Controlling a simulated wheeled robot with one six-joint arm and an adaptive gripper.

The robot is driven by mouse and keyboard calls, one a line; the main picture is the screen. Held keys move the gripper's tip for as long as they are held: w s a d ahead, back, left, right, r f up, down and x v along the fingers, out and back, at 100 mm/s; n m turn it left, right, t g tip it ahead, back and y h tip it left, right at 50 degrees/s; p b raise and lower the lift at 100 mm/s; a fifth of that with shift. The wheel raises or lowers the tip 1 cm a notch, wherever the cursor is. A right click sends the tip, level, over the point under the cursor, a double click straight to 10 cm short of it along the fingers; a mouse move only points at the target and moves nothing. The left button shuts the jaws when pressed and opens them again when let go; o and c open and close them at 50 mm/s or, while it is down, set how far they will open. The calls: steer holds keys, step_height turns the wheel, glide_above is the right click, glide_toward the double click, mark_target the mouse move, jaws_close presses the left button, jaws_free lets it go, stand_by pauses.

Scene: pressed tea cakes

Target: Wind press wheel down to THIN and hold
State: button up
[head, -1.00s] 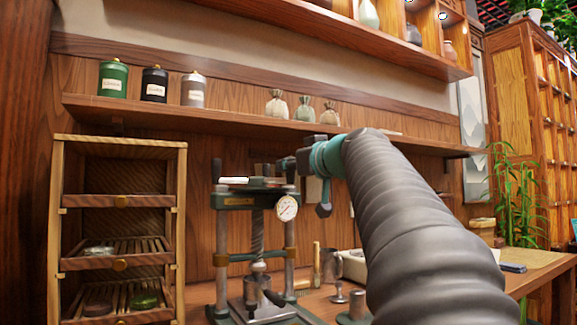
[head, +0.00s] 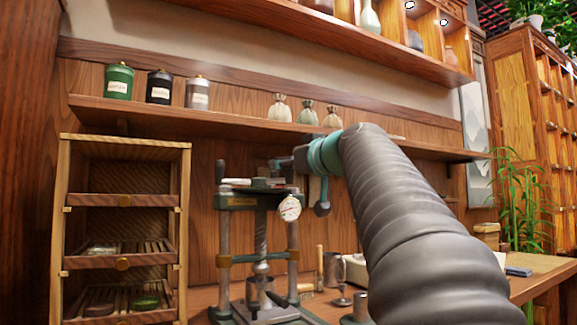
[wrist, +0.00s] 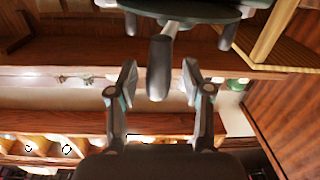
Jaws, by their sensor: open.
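The press (head: 261,240) stands on the wooden counter, with two metal columns, a central screw and a round white dial (head: 290,208). The dial's markings are too small to read. Its dark wheel (head: 255,184) is on top, partly hidden by my gripper and arm. In the wrist view the wheel (wrist: 190,12) crosses the top edge, and one of its grey handles (wrist: 159,70) points down between my fingers. My gripper (wrist: 159,77) is open, one finger on each side of that handle, with gaps showing on both sides.
A wooden rack (head: 125,200) with slatted shelves and tea cakes stands left of the press. A wall shelf (head: 240,122) with canisters and small pouches runs above. A metal cup (head: 333,268) and a wooden-handled tool (head: 320,268) are right of the press.

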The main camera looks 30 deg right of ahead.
steer(key=shift+s, duration=0.1)
steer(key=s, duration=1.1)
steer(key=shift+s+d, duration=0.4)
steer(key=shift+d, duration=0.05)
